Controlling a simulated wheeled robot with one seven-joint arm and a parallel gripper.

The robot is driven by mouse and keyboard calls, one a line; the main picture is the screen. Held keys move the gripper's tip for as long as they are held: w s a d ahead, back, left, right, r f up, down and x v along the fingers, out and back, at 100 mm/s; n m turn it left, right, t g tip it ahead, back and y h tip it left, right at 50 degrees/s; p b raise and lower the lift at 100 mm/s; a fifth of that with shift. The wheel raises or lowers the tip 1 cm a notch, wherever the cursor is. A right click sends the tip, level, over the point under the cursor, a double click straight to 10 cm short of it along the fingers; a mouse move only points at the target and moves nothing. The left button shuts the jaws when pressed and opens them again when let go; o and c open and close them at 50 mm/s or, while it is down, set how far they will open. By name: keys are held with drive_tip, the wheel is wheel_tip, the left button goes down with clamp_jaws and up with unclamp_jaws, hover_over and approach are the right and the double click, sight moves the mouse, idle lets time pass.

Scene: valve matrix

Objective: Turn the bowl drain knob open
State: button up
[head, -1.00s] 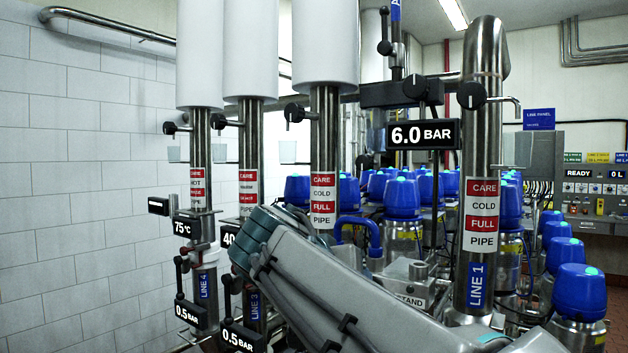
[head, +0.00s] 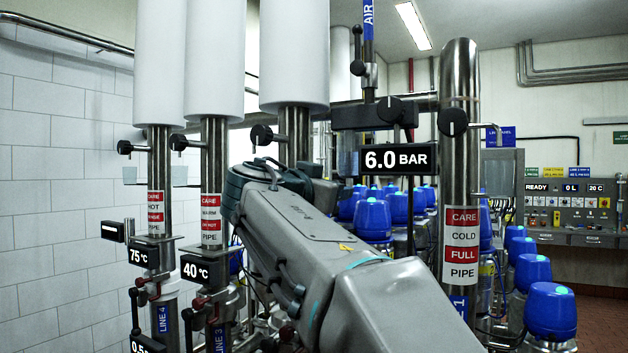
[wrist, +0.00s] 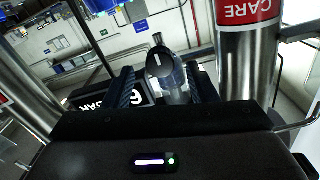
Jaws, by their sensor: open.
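In the wrist view my gripper (wrist: 160,74) is open, with one dark ribbed finger on each side of a round black knob (wrist: 158,64) with a white mark and a bright metal body. I cannot tell whether the fingers touch it. No label names it, so I cannot confirm that it is the bowl drain knob. In the head view my arm reaches up in front of the third pipe, and my gripper is hidden. Other black knobs show there: one beside the third pipe (head: 261,134), one above the 6.0 BAR display (head: 390,109), and one on the right pipe (head: 454,122).
The right steel pipe (head: 460,180) stands close beside my arm. The 6.0 BAR display (head: 394,159) hangs between it and the third pipe. Two pipes with temperature displays (head: 203,269) stand at left. Several blue-capped valves (head: 551,310) crowd the floor behind.

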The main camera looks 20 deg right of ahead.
drive_tip(key=shift+p+x, duration=0.45)
drive_tip(key=shift+x, duration=1.6)
drive_tip(key=c, duration=1)
